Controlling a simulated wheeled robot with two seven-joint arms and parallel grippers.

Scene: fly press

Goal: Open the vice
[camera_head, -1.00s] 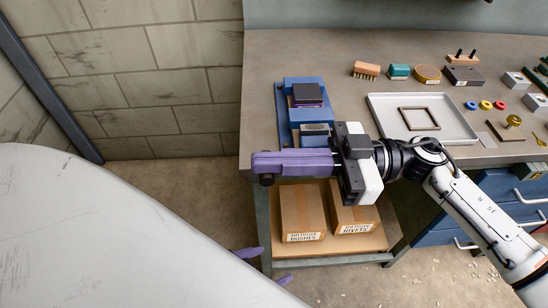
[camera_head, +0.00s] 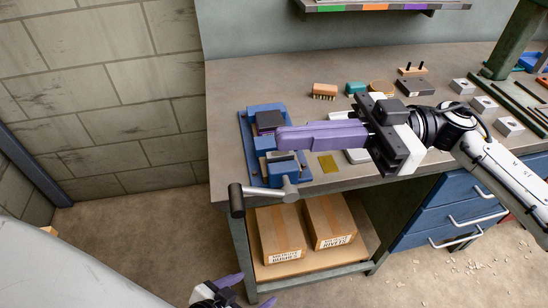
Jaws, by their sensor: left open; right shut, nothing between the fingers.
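The blue vice (camera_head: 265,145) is mounted at the bench's left front corner, with a dark block (camera_head: 269,121) in it. Its grey crank handle (camera_head: 265,192) sticks out past the front edge and ends in a black grip (camera_head: 236,200) at the left. My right gripper (camera_head: 280,139), with purple fingers, is shut and empty. It reaches in from the right and covers part of the vice's right side in the picture. My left gripper (camera_head: 258,287) is open and empty, low at the bottom of the picture, below the handle and apart from it.
The bench top (camera_head: 230,80) holds a brush (camera_head: 324,90), a yellow plate (camera_head: 327,164) and several small parts to the right. Boxes (camera_head: 280,234) stand on the lower shelf. Blue drawers (camera_head: 455,210) are at the right.

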